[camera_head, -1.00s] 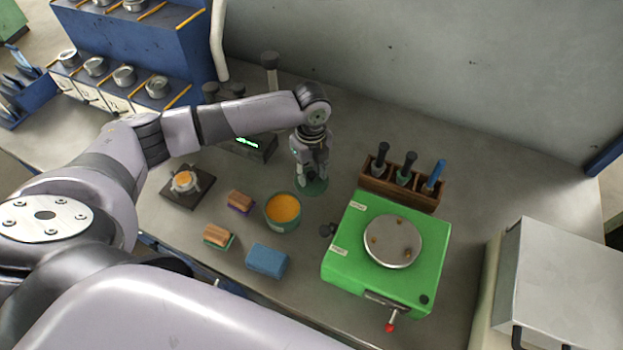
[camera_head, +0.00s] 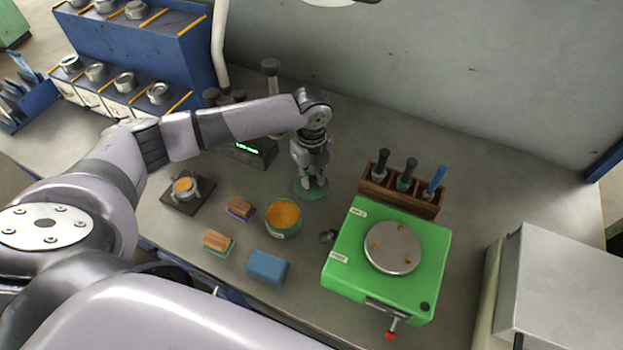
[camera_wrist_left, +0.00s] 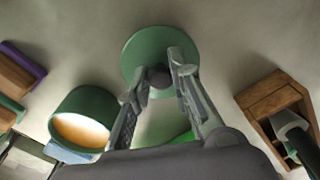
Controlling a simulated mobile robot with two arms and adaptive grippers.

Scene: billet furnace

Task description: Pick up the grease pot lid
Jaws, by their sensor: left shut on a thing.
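The grease pot lid is a round green disc (camera_head: 311,190) with a dark knob, on or just above the bench beside the grease pot; I cannot tell whether it touches the bench. It also shows in the left wrist view (camera_wrist_left: 143,52), its knob between the fingertips. My left gripper (camera_head: 313,183) points down over it and is shut on the knob; it also shows in the left wrist view (camera_wrist_left: 160,80). The green grease pot (camera_head: 283,231) stands open with orange grease inside; it also shows in the left wrist view (camera_wrist_left: 88,104). My right gripper is not in view.
A green machine (camera_head: 350,276) with a round metal plate stands to the right. A wooden rack (camera_head: 400,199) holds several handled tools behind it. Brushes (camera_head: 217,241), a blue block (camera_head: 267,266) and a scale display (camera_head: 250,146) are nearby.

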